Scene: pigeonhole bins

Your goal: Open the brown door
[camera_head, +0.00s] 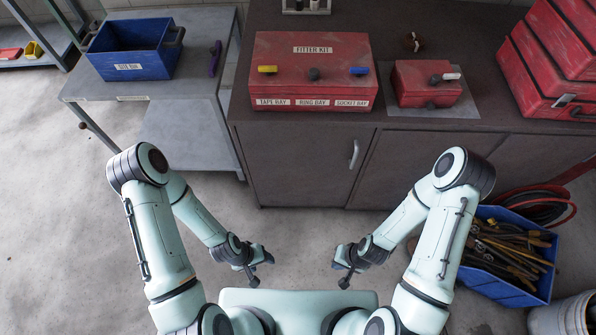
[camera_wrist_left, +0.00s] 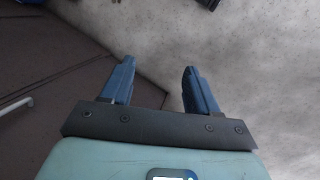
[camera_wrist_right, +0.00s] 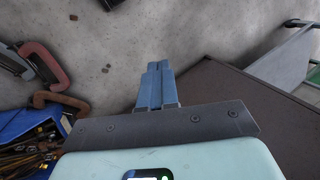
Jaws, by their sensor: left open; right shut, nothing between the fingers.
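The brown door (camera_head: 300,165) is on the front of the brown cabinet, below the fitter kit. It looks shut, flush with the cabinet front. Its metal handle (camera_head: 354,154) is upright near the door's right edge and also shows at the left edge of the left wrist view (camera_wrist_left: 16,104). My left gripper (camera_head: 259,268) is open and empty, apart from the door and in front of it (camera_wrist_left: 157,75). My right gripper (camera_head: 340,268) is shut and empty, also apart from the door; its fingers are together in the right wrist view (camera_wrist_right: 157,70).
A red fitter kit (camera_head: 312,75) and a smaller red box (camera_head: 425,85) sit on the cabinet top. A blue bin (camera_head: 133,50) stands on the grey bench at left. A blue crate of tools (camera_head: 505,255) is on the floor at right. The floor before the door is clear.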

